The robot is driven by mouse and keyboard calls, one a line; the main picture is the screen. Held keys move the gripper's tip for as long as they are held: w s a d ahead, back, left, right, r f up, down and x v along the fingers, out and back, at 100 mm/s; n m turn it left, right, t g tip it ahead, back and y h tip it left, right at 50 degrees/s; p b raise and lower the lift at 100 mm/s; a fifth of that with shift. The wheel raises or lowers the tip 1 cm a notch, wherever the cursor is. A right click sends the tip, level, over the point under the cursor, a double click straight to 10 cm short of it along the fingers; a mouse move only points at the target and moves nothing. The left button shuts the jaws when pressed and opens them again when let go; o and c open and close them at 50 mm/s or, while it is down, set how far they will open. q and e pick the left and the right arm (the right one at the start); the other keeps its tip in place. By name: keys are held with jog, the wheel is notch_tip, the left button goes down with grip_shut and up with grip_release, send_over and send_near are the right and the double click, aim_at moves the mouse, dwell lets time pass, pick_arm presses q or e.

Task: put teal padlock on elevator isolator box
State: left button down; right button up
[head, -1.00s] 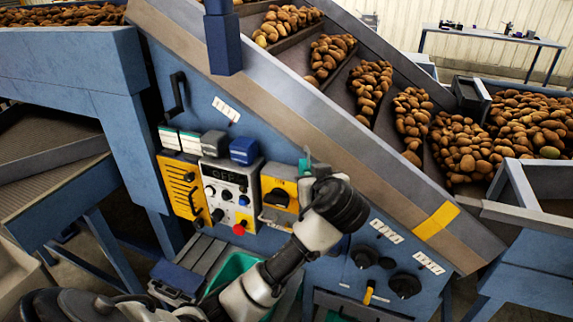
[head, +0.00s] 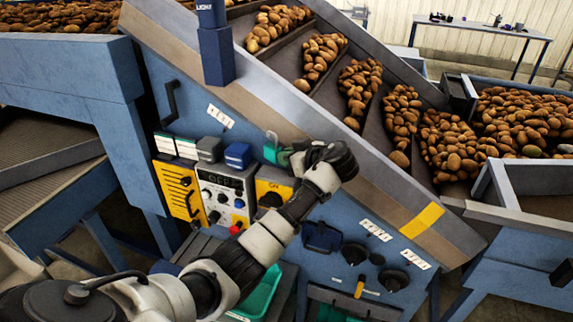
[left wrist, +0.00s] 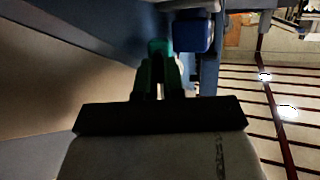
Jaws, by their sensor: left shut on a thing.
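My left gripper (head: 286,156) is in front of the blue panel, shut on the teal padlock (head: 271,151). In the left wrist view, the fingers (left wrist: 160,78) close on the padlock (left wrist: 160,47), which sticks out past their tips. In the head view the padlock is just above a yellow isolator box (head: 270,188) with a black knob, partly covered by my arm. I cannot tell whether the padlock touches the panel. Another yellow box (head: 180,188) with slots is further left. I cannot read which box is the elevator's. My right gripper is not in view.
A blue block (head: 237,156) is close left of the padlock and also shows in the left wrist view (left wrist: 193,36). A grey block (head: 209,149) and a control box (head: 222,191) are beside it. The sloping conveyor edge (head: 350,175) runs close above my gripper.

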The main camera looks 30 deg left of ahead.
aim_at(287, 180)
pick_arm(q)
jog(key=shift+w+a+f, duration=0.15)
jog(key=shift+w+a, duration=0.05)
notch_tip(287, 180, down, 3)
jog(key=shift+f+p, duration=0.1)
jog(key=shift+p, duration=0.85)
jog(key=shift+f, duration=0.6)
jog(key=c, duration=1.2)
grip_release()
jog(key=shift+r, duration=0.1)
jog(key=shift+r, duration=0.1)
